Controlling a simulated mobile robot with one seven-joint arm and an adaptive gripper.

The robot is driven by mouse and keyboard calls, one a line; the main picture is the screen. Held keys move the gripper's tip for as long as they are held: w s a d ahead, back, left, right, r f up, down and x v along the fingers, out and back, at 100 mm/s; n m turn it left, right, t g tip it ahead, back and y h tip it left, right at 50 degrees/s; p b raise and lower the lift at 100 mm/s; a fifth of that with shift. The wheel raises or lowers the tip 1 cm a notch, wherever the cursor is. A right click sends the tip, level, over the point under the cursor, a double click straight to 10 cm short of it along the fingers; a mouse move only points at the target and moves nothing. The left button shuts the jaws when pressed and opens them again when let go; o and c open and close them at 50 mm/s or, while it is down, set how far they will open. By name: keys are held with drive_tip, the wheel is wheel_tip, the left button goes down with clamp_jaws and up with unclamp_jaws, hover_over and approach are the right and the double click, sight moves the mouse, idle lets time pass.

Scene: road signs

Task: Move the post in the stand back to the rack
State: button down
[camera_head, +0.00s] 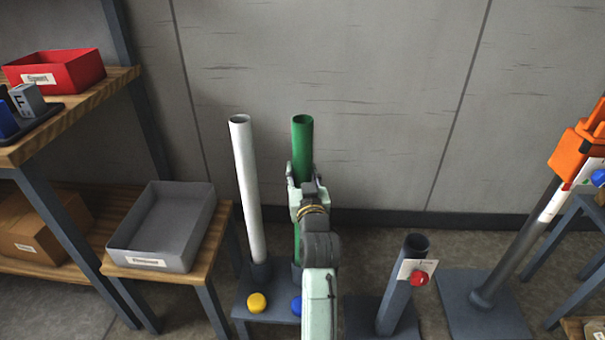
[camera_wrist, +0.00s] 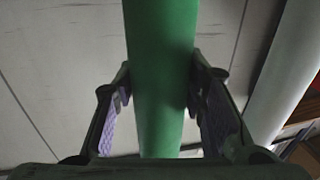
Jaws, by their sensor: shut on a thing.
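My gripper (camera_head: 308,190) is shut on the green post (camera_head: 303,138) at its upper middle part. In the wrist view the green post (camera_wrist: 160,75) runs between my two fingers (camera_wrist: 160,100). The green post is upright beside the white post (camera_head: 245,180), over the low rack (camera_head: 262,320). Its lower end appears to be at the rack's right socket, partly hidden by my arm; I cannot tell how deep it sits. The stand (camera_head: 395,300), a short tilted dark tube with a red knob (camera_head: 419,278) and a white label, is open and empty at its top.
A yellow knob (camera_head: 257,302) and a blue knob (camera_head: 297,306) sit at the rack's front. A grey bin (camera_head: 160,228) is on a wooden bench at left. An orange sign (camera_head: 578,155) on a slanted pole stands at right. A wall is close behind.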

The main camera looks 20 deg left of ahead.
drive_tip(key=c, duration=1.3)
unclamp_jaws()
drive_tip(key=shift+c, duration=0.2)
drive_tip(key=o, duration=0.4)
drive_tip(key=shift+f, duration=0.25)
drive_tip(key=v, duration=1.2)
